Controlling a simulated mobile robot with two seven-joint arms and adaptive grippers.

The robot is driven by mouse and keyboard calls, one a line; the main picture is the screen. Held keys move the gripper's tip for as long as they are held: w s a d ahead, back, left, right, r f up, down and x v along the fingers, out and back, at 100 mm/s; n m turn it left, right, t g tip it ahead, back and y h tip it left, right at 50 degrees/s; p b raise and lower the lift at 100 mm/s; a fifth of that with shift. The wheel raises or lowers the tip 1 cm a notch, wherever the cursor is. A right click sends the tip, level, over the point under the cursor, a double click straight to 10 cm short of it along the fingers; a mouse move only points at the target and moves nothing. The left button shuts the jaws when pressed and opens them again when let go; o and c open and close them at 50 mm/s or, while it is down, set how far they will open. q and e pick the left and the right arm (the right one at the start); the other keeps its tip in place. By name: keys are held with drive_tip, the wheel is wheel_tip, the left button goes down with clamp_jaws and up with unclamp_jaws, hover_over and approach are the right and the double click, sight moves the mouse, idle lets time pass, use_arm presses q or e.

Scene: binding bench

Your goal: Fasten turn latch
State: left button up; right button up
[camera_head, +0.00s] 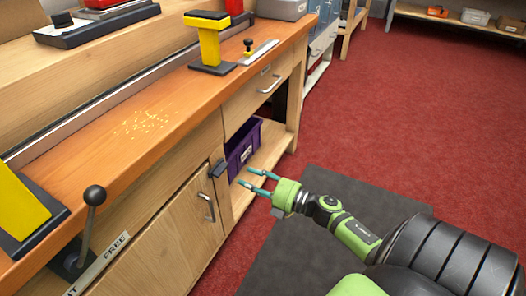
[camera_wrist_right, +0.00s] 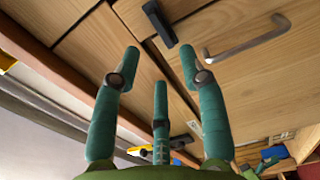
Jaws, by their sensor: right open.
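The turn latch (camera_head: 217,168) is a small dark bar at the upper edge of the wooden cabinet door (camera_head: 180,226), above the door's metal handle (camera_head: 206,206). In the right wrist view the latch (camera_wrist_right: 160,24) is a slanted dark bar near the door seam, beside the handle (camera_wrist_right: 246,38). I cannot tell whether it overlaps the door. My right gripper (camera_head: 248,178) is open and empty, to the right of the latch and apart from it. Its teal fingers are spread in the wrist view (camera_wrist_right: 155,75). My left gripper is out of view.
A purple bin (camera_head: 243,147) stands on the open shelf beside the door. A lever with a black knob (camera_head: 94,196) rises at the bench's near left. Yellow-handled tools (camera_head: 209,46) stand on the bench top.

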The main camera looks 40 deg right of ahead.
drive_tip(key=v, duration=0.4)
idle(0.5)
